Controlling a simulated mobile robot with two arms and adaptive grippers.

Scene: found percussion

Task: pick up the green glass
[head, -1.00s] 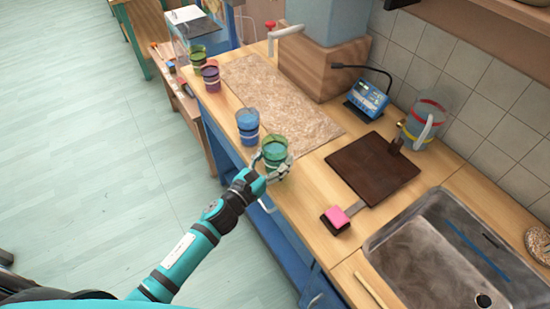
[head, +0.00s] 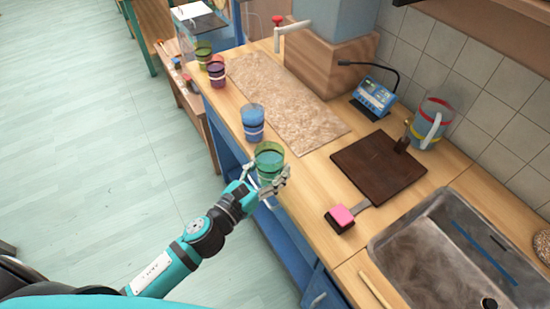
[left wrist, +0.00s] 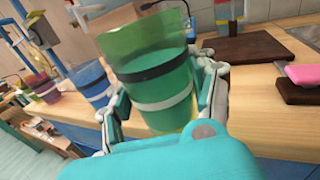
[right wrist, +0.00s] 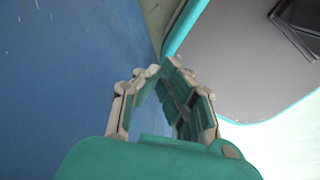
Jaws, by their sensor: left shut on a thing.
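The green glass (head: 269,158) is a see-through green cup with a dark band and a pale band. My left gripper (head: 271,180) is shut around its sides, at the front edge of the counter. In the left wrist view the green glass (left wrist: 155,70) stands between the two fingers (left wrist: 160,95) and looks slightly tilted. Whether its base is clear of the wood is hard to tell. My right gripper (right wrist: 160,72) shows only in the right wrist view, with its fingertips together and nothing between them.
A blue glass (head: 253,123) stands close behind the green one. A purple glass (head: 217,74) and another greenish glass (head: 203,53) are farther back. A speckled board (head: 285,98), a dark board (head: 378,165), a pink-topped block (head: 341,216) and a sink (head: 440,260) lie to the right.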

